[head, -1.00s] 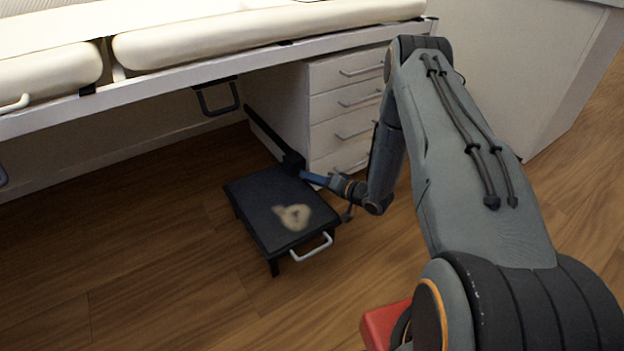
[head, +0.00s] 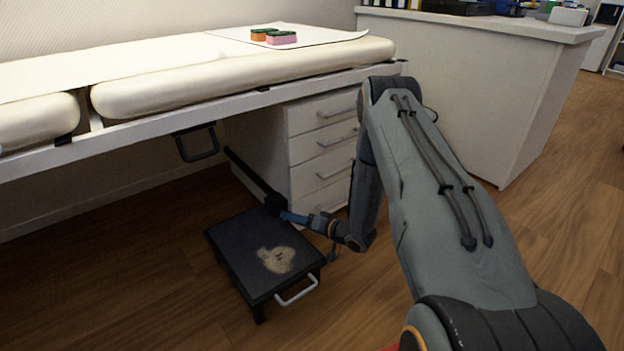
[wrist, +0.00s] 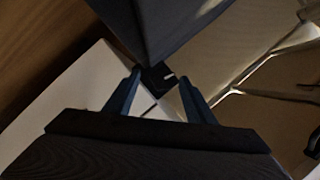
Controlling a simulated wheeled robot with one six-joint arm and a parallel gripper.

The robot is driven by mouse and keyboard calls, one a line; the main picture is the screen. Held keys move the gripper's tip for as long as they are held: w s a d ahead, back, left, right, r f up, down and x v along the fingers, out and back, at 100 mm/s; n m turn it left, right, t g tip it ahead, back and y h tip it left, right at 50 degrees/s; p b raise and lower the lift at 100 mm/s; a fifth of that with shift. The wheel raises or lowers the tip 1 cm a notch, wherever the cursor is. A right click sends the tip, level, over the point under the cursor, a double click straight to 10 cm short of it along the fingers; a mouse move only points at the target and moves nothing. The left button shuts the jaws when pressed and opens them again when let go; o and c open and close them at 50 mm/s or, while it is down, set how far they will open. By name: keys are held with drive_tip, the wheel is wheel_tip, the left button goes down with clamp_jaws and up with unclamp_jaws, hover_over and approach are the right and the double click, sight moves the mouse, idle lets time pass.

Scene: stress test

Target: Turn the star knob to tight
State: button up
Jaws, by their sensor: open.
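A small black block (head: 272,203) sits at the near end of a dark bar beside the drawer unit. My gripper (head: 282,214), with blue fingers, reaches to the block from the right. In the wrist view my gripper (wrist: 160,84) is open, its fingers on either side of the dark piece. Whether they touch it, I cannot tell.
A black step stool (head: 235,246) with a pale worn patch and a grey handle stands below my gripper. A white drawer unit (head: 300,130) is close behind. The padded couch (head: 230,82) overhangs, with sponges (head: 281,38) on top. Wooden floor (head: 130,290) is clear at left.

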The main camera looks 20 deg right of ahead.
drive_tip(key=shift+s+d+r, duration=0.1)
drive_tip(key=shift+s+r, duration=0.05)
drive_tip(key=shift+s, duration=0.1)
drive_tip(key=p+v, duration=0.4)
drive_tip(key=v, duration=0.4)
drive_tip(key=shift+n, duration=0.5)
drive_tip(key=b+x, duration=0.1)
drive_tip(key=x, duration=0.9)
drive_tip(key=shift+w+b, duration=0.15)
drive_tip(key=shift+b, duration=0.2)
drive_tip(key=shift+r+n+h, duration=0.15)
drive_tip(key=shift+n+h, duration=0.15)
drive_tip(key=shift+h, duration=0.2)
drive_tip(key=p+v, duration=0.4)
drive_tip(key=v, duration=0.4)
drive_tip(key=s+d+r+g+h+p, duration=0.1)
drive_tip(key=r+p, duration=0.3)
drive_tip(key=r, duration=0.5)
drive_tip(key=s+d+r+g+h+p, duration=0.1)
drive_tip(key=s+r+h+p, duration=0.1)
drive_tip(key=r+p, duration=0.3)
drive_tip(key=s+r+n+g+h+p, duration=0.1)
drive_tip(key=r+p, duration=0.4)
drive_tip(key=r, duration=0.8)
drive_tip(key=shift+s+d+r+g+h, duration=0.15)
drive_tip(key=shift+d+g+h, duration=0.35)
drive_tip(key=shift+h, duration=0.6)
drive_tip(key=shift+a, duration=0.1)
